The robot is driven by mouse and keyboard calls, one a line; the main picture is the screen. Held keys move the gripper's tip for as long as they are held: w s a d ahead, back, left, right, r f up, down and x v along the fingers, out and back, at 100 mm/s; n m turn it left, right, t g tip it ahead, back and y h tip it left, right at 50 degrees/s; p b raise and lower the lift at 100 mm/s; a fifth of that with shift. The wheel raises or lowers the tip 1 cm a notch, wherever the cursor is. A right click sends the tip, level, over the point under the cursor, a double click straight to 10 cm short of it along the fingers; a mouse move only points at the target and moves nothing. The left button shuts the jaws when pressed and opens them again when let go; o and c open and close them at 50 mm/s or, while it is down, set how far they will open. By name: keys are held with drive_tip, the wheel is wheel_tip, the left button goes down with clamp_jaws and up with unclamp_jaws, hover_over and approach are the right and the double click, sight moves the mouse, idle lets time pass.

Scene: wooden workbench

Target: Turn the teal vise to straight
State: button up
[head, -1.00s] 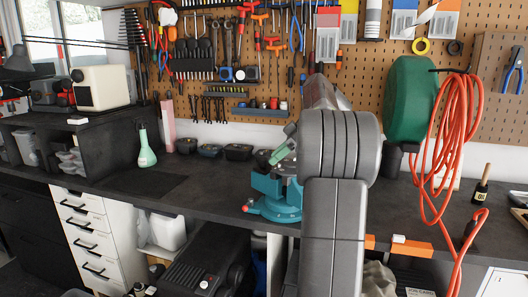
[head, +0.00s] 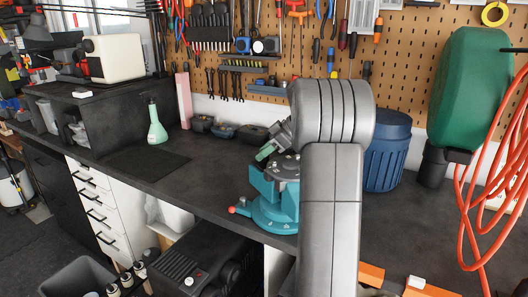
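The teal vise (head: 270,211) stands on the dark bench top near its front edge, in the middle of the head view. It has a round base, upright teal jaws with grey metal on top, and a lever with a red knob (head: 232,210) pointing left. My arm covers its right side. The end of my arm, with a green part that seems to belong to my gripper (head: 266,152), is just above and behind the vise's top. The fingers are mostly hidden, so I cannot tell their opening or whether they touch the vise.
Small dark bins (head: 224,131) and a green spray bottle (head: 156,124) stand to the left. The bench left of the vise is mostly clear.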

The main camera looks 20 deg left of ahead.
drive_tip(key=shift+a+f, duration=0.2)
drive_tip(key=shift+f, duration=0.1)
clamp_jaws()
